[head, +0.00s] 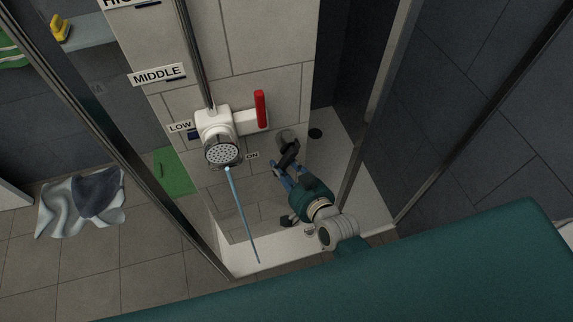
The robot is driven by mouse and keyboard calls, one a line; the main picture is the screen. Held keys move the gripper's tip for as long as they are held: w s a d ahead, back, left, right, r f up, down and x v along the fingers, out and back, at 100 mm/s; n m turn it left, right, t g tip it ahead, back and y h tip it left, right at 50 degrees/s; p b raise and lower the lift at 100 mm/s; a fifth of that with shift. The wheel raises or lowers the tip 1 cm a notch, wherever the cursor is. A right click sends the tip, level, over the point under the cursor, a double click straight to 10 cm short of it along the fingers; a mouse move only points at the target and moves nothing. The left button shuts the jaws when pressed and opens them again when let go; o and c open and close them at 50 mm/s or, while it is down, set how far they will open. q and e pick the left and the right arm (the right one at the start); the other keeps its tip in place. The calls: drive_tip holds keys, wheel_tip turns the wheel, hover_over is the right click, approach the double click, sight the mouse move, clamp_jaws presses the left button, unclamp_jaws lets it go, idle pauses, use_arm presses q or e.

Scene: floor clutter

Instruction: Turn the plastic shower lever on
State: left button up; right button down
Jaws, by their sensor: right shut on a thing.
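A dark lever (289,154) with a round grey base (286,136) is on the tiled shower wall, to the right of the ON label (252,155). My right gripper (279,172) reaches in from the lower right and is shut on the lever's lower end. The contact is small and partly hidden by the fingers. A white shower head (222,152) is to the left. A thin light-blue stream (241,208) runs down from it. My left gripper is not in view.
A red handle (260,109) juts from the white shower head holder on the metal rail (193,53). Metal-framed panels (376,95) stand on both sides of the stall.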

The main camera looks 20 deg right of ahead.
drive_tip(key=shift+a+r, duration=0.1)
idle(0.4)
drive_tip(key=c, duration=1.3)
unclamp_jaws()
drive_tip(key=shift+c, duration=0.2)
drive_tip(key=v, duration=1.2)
